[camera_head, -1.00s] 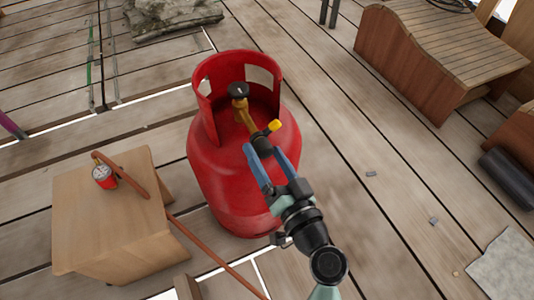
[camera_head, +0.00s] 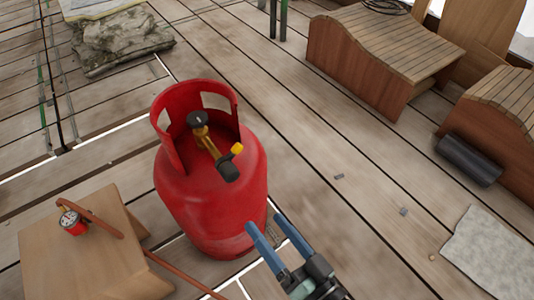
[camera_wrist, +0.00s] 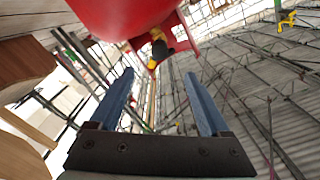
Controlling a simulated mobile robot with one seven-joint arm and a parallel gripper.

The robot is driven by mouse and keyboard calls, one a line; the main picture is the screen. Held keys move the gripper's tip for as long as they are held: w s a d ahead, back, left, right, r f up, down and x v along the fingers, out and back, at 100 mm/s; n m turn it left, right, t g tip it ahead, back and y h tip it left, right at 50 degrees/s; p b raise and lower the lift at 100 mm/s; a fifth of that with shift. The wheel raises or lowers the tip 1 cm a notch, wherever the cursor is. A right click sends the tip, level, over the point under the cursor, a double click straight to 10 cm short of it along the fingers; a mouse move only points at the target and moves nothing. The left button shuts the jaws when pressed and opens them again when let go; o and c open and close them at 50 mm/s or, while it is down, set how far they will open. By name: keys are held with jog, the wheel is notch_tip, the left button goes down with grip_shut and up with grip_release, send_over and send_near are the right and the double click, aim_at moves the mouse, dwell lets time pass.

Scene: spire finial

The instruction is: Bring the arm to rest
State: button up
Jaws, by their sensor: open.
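My gripper (camera_head: 264,232) is open and empty, its two blue fingers apart, low in the head view in front of and to the right of the red gas cylinder (camera_head: 215,205). The blue fingers also show in the wrist view (camera_wrist: 158,88), with nothing between them. The cylinder stands upright on the planks, with a collar around its valve (camera_head: 200,120). A yellow and black fitting (camera_head: 229,163) sticks out from the valve. In the wrist view the cylinder (camera_wrist: 125,15) hangs at the top, beyond the fingertips.
Curved wooden benches (camera_head: 365,60) stand at upper right, with a dark roll (camera_head: 469,159) nearby. A grey sheet (camera_head: 495,250) lies at right. The planks between are mostly clear.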

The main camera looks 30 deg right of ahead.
dwell(0.4)
jog(key=w+a+r+n+t+y+p, duration=0.1)
jog(key=w+a+r+n+p, duration=0.3)
jog(key=r, duration=0.9)
jog(key=w+a+r+n+t+p, duration=0.1)
jog(key=w+r+p, duration=0.1)
jog(key=w+r, duration=0.75)
jog(key=w+a+r+n+y+p, duration=0.1)
jog(key=w+a+r+n+p, duration=0.2)
jog(key=r, duration=1.2)
jog(key=s+a+r+t+h+p, duration=0.1)
jog(key=s+a+r+t+p, duration=0.15)
jog(key=r, duration=0.75)
jog(key=s+a+r+m+t+p, duration=0.15)
jog(key=s+r, duration=0.25)
jog(key=r, duration=0.6)
jog(key=s+a+r+n+t+h+p, duration=0.1)
jog(key=s+a+r+t, duration=0.25)
jog(key=r, duration=0.55)
notch_tip(320, 180, up, 37)
jog(key=d+p, duration=0.1)
jog(key=p, duration=3.6)
jog(key=shift+m+h, duration=0.3)
jog(key=shift+m, duration=0.05)
jog(key=shift+w+r, duration=0.1)
